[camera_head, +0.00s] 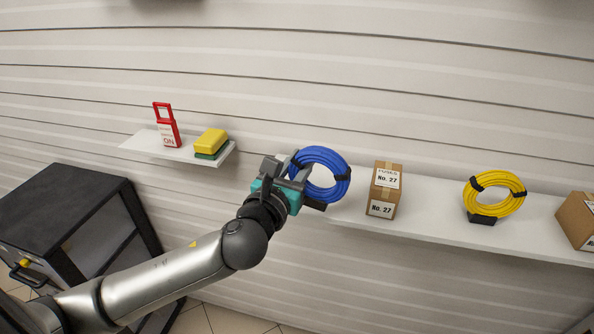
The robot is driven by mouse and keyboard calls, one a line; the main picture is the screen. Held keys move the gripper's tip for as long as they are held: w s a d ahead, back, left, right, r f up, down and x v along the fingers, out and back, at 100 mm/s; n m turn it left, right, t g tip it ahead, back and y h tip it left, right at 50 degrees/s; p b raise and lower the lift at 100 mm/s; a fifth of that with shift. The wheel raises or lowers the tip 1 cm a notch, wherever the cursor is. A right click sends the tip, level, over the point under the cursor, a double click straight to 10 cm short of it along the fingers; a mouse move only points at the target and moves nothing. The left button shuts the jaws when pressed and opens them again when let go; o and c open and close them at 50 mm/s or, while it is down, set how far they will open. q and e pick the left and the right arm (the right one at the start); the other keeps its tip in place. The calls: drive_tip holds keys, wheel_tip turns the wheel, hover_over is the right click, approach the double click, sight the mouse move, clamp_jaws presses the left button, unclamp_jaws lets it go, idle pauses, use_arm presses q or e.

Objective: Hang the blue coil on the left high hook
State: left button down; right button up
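The blue coil (338,164) is a round hose bundle with black ties, upright at the left end of the long white shelf. My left gripper (298,172), teal and grey, is at the coil's left side and overlaps its rim. The fingertips are partly hidden, so I cannot tell whether they are closed on the rim. A dark piece (315,204) shows below the coil; I cannot tell whether it is a stand or part of the gripper. No hook can be made out. My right gripper is not in view.
The long shelf (430,225) also holds a cardboard box (385,190), a yellow coil (508,203) on a dark stand and another box (577,220). A small shelf (150,148) holds a red tag (168,133) and sponges (211,141). A dark cabinet (60,205) stands lower left.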

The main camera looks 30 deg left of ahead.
use_arm(q)
drive_tip(key=w+a+r+n+y+p, duration=0.1)
drive_tip(key=w+a+r+p, duration=0.2)
drive_tip(key=r, duration=0.4)
drive_tip(key=w+a+r+n+y+p, duration=0.1)
drive_tip(key=w+a+r+p, duration=0.2)
drive_tip(key=a+r, duration=0.2)
wheel_tip(320, 180, up, 3)
drive_tip(key=shift+a+f+y, duration=0.1)
drive_tip(key=shift+a+y, duration=0.1)
drive_tip(key=shift+y, duration=0.2)
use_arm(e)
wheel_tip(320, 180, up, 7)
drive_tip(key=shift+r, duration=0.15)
use_arm(q)
drive_tip(key=shift+w, duration=0.1)
wheel_tip(320, 180, down, 20)
drive_tip(key=b, duration=0.5)
drive_tip(key=shift+r, duration=0.2)
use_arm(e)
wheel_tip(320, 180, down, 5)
use_arm(q)
drive_tip(key=c, duration=0.7)
unclamp_jaws()
drive_tip(key=shift+f, duration=0.15)
